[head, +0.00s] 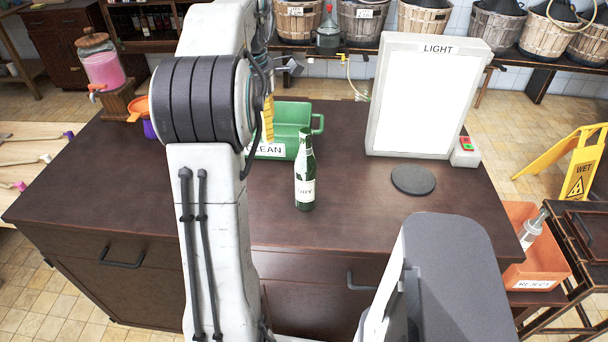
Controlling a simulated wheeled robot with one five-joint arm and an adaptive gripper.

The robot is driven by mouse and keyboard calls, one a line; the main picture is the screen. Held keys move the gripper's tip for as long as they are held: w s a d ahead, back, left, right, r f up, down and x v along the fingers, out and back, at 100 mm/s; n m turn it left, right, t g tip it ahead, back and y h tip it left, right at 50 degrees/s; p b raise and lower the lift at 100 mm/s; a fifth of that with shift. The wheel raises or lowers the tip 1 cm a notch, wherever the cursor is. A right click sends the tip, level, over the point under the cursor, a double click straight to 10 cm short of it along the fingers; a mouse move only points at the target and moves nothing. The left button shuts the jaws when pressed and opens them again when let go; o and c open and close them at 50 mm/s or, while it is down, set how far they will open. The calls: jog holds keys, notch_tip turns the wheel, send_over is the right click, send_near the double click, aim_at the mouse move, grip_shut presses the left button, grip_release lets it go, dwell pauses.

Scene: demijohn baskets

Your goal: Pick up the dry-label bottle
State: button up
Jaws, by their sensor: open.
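The dry-label bottle (305,171) is green glass with a white label reading "DRY". It stands upright on the dark wooden counter (350,222), just in front of the green bin. My gripper (291,67) is mostly hidden behind my white arm. Only a grey finger-like part shows, beyond the green bin and apart from the bottle. It is open, and nothing is seen in it.
A green bin (291,117) labelled "CLEAN" stands behind the bottle. A white light panel (420,100) and a dark round disc (413,180) are to the right. An orange "REJECT" bin (537,265) is lower right.

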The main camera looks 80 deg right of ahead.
aim_at(308, 131)
jog(key=shift+n, duration=0.6)
jog(key=s+d, duration=0.1)
jog(key=s, duration=0.2)
jog(key=s+d, duration=0.1)
jog(key=s, duration=0.2)
jog(key=s+d, duration=0.1)
jog(key=s, duration=0.2)
jog(key=shift+s+d+f, duration=0.1)
jog(key=shift+d+f, duration=0.15)
jog(key=shift+f, duration=0.05)
jog(key=shift+s+f, duration=0.2)
jog(key=shift+s, duration=0.1)
jog(key=shift+s+f, duration=0.1)
jog(key=shift+f, duration=0.55)
jog(key=shift+w+f+b, duration=0.15)
jog(key=shift+f+b, duration=0.05)
jog(key=shift+f, duration=1.2)
jog(key=shift+w+f+b, duration=0.1)
jog(key=shift+f+b, duration=0.1)
jog(key=shift+f, duration=1.2)
jog(key=shift+c, duration=0.4)
grip_shut()
